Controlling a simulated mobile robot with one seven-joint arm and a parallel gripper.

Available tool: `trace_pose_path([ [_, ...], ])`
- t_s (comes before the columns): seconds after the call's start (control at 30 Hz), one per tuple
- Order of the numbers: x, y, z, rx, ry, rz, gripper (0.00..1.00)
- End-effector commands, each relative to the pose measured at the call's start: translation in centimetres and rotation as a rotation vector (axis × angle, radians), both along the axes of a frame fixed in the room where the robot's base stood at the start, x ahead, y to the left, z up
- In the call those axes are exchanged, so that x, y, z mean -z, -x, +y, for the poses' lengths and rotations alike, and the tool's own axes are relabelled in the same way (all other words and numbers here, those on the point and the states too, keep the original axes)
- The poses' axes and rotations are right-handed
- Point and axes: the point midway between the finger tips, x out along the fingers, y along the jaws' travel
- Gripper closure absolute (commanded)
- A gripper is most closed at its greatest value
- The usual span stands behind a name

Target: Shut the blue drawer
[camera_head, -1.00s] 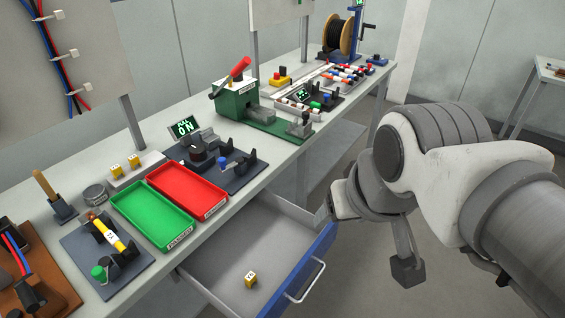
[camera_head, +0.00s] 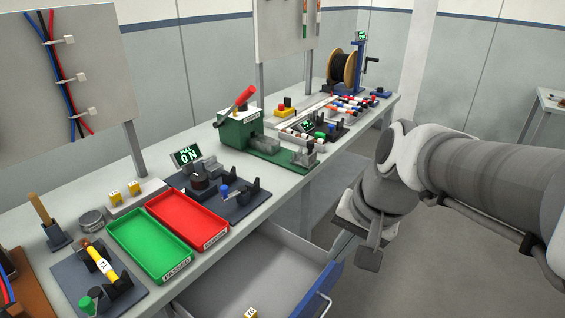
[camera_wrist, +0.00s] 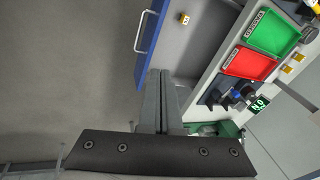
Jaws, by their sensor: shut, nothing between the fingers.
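The blue drawer (camera_head: 322,288) stands open below the workbench, with its grey inside showing and a pale bar handle on its blue front. My gripper (camera_wrist: 160,73) is shut and empty. Its fingertips are close to one end of the blue front; I cannot tell whether they touch it. In the head view my gripper (camera_head: 340,246) is beside the drawer's far end, partly hidden by my wrist. A small yellow cube (camera_head: 251,313) lies in the drawer; it also shows in the wrist view (camera_wrist: 184,18).
The workbench above holds a green tray (camera_head: 150,245), a red tray (camera_head: 187,219), a green press with a red handle (camera_head: 240,130) and several fixtures. The floor (camera_head: 450,250) to the right of the drawer looks clear. Another table (camera_head: 553,100) stands far right.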

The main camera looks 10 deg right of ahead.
Motion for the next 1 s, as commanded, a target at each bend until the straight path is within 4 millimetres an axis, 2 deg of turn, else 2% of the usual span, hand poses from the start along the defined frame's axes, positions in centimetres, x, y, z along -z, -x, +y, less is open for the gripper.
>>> trace_pose_path([
  [0.03,2.3,-0.8,-0.5,0.081,-0.052,0.047,1.0],
  [0.27,9.4,-4.3,-3.4,0.513,-0.319,0.218,1.0],
  [0.47,16.5,-6.6,-8.3,0.936,-0.588,0.335,1.0],
  [0.6,21.2,-7.5,-12.4,1.217,-0.775,0.389,1.0],
  [0.7,23.8,-7.8,-14.9,1.371,-0.881,0.41,1.0],
  [0.8,25.4,-7.8,-16.7,1.474,-0.954,0.421,1.0],
  [0.9,26.2,-7.8,-17.5,1.527,-0.993,0.426,1.0],
  [1.0,26.7,-8.0,-17.5,1.541,-1.003,0.429,1.0],
])
